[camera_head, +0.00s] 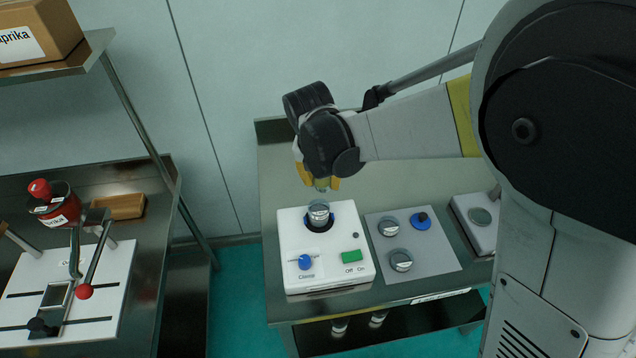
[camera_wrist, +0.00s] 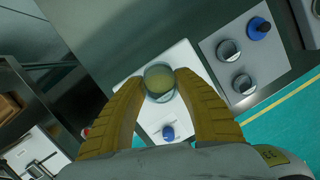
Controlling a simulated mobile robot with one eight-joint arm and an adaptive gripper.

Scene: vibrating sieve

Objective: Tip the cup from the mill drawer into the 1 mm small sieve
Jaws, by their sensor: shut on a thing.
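My gripper (camera_head: 320,182) points down above the white sieve machine (camera_head: 345,270), its yellow fingers shut on a small cup. The cup (camera_wrist: 159,82) sits between the fingertips in the wrist view and shows a yellowish inside; in the head view only a little of it (camera_head: 322,187) shows below the fingers. A small round metal sieve (camera_head: 318,212) stands on the machine, just under the cup and seemingly apart from it. No sieve size label is legible.
Right of the machine a grey plate (camera_head: 440,262) holds two metal sieve pieces (camera_head: 388,227) (camera_head: 401,260) and a blue part with a black knob (camera_head: 421,220). A small scale-like device (camera_head: 480,217) stands farther right. At left is a bench with a red-capped mill (camera_head: 55,207) and wooden box (camera_head: 120,206).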

